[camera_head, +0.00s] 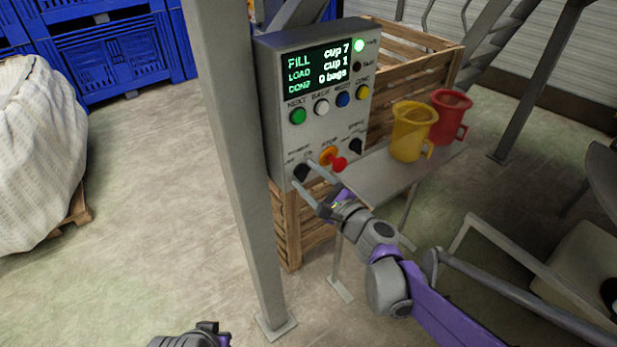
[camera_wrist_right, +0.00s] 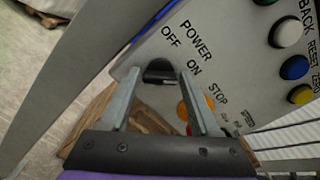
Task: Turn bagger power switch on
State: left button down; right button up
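The grey control box (camera_head: 290,133) stands behind the post and has a lit screen (camera_head: 320,66). Its black power knob (camera_head: 301,172) is at the lower left, and it also shows in the wrist view (camera_wrist_right: 158,71) below the POWER, OFF and ON labels. I cannot tell which label the knob points to. My right gripper (camera_head: 303,176) is open, with its fingertips on either side of the knob; it also shows in the wrist view (camera_wrist_right: 158,82). Contact with the knob is not clear. My left gripper (camera_head: 190,339) shows only partly at the bottom edge.
A red stop button (camera_head: 338,163) sits close right of the knob. A grey post (camera_head: 240,170) stands left of the box. A shelf (camera_head: 375,177) holds a yellow cup (camera_head: 411,132) and a red cup (camera_head: 450,115). A wooden crate (camera_head: 403,62) is behind.

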jog(key=shift+o, duration=1.1)
jog(key=shift+s, duration=0.1)
jog(key=v, duration=1)
jog(key=shift+s+d, duration=0.2)
jog(key=shift+s, duration=0.05)
